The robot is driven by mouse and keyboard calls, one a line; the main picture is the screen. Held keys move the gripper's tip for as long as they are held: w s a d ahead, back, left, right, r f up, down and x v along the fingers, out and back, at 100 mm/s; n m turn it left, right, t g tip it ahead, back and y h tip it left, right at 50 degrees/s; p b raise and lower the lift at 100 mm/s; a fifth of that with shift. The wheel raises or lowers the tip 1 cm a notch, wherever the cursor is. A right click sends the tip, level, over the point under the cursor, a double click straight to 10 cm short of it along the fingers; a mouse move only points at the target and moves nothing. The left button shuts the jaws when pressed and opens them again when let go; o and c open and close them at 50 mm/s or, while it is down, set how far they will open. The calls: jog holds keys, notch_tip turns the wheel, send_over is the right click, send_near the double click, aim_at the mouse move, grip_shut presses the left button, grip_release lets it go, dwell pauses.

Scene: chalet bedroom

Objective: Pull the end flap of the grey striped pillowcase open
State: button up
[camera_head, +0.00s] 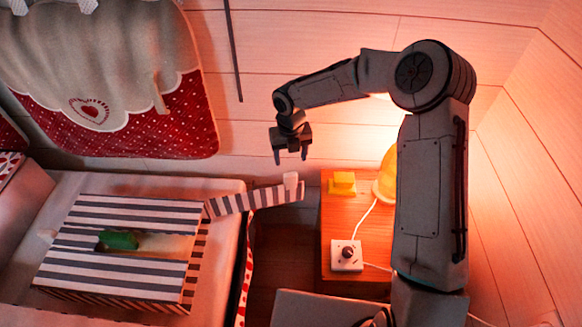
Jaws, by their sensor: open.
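The grey and white striped pillowcase (95,222) lies on the bed at the left, looking like a flat box shape. Its striped end flap (255,199) sticks out to the right from its upper right corner, past the bed edge. A small white tab (291,182) stands up near the flap's outer end. My gripper (291,157) is open and points down, just above the tab in the picture. I see no contact, and its depth relative to the tab is hard to judge. A green object (119,239) lies on a tan strip on the pillowcase top.
A wooden bedside table (340,206) stands right of the bed, with a yellow block (342,183), a glowing lamp (386,178) and a white box with a dark knob (347,255). Red and beige fabric (150,100) hangs on the wall behind the bed.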

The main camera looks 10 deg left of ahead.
notch_tip(320, 180, up, 4)
jog(key=shift+f, duration=0.1)
dwell(0.6)
jog(key=s+d+r+m+t+h+p, duration=0.1)
jog(key=s+d+r+m, duration=0.4)
jog(key=d+r+m, duration=0.4)
jog(key=s+d+r+m+h+p, duration=0.1)
jog(key=s+d+r+m, duration=0.6)
jog(key=m, duration=0.5)
jog(key=s+d+r+m+t+y, duration=0.1)
jog(key=s+d+m, duration=0.3)
jog(key=m, duration=0.6)
jog(key=s+d+r+m+y, duration=0.1)
jog(key=s+d+r+m, duration=0.2)
jog(key=s+d+m, duration=0.2)
jog(key=shift+s+d+m+t+p, duration=0.2)
jog(key=shift+s+m+t+p, duration=0.2)
jog(key=shift+s+m, duration=1.75)
jog(key=shift+w+m, duration=0.25)
